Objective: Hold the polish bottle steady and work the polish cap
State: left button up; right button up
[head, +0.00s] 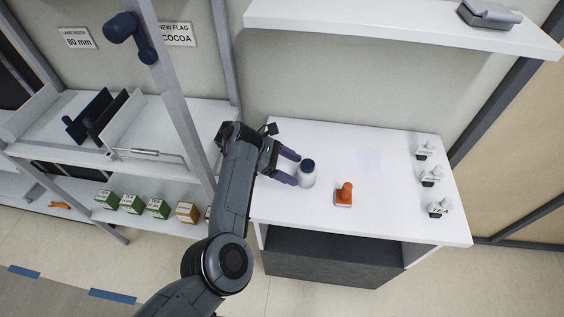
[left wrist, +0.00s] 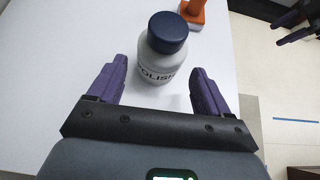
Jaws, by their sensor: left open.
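The white polish bottle (head: 307,178) stands upright on the white counter, with its dark blue polish cap (head: 308,164) on top. In the left wrist view the bottle (left wrist: 152,68) shows part of its label, and the cap (left wrist: 168,27) sits on it. My left gripper (head: 294,166) is open beside the bottle's left side. Its two purple fingers point toward the bottle, which stands at and just beyond the fingertips, and it is not gripped. Dark purple finger-like parts, seemingly my right gripper (left wrist: 297,26), show at the wrist view's top right corner. Their opening is unclear.
An orange-handled stamp (head: 344,194) stands right of the bottle. Several white-and-black stampers (head: 432,176) line the counter's right side. A shelf (head: 400,27) hangs above the back. A rack upright (head: 185,110) stands left of my arm. Counter between the orange stamp and the stampers is clear.

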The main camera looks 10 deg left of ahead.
aim_at(301, 173)
pick_arm(q)
jog(key=shift+x, duration=1.9)
jog(key=c, duration=1.3)
jog(key=shift+c, duration=0.2)
jog(key=o, duration=1.5)
jog(key=shift+c, duration=0.2)
jog(key=c, duration=1.3)
jog(key=shift+c, duration=0.2)
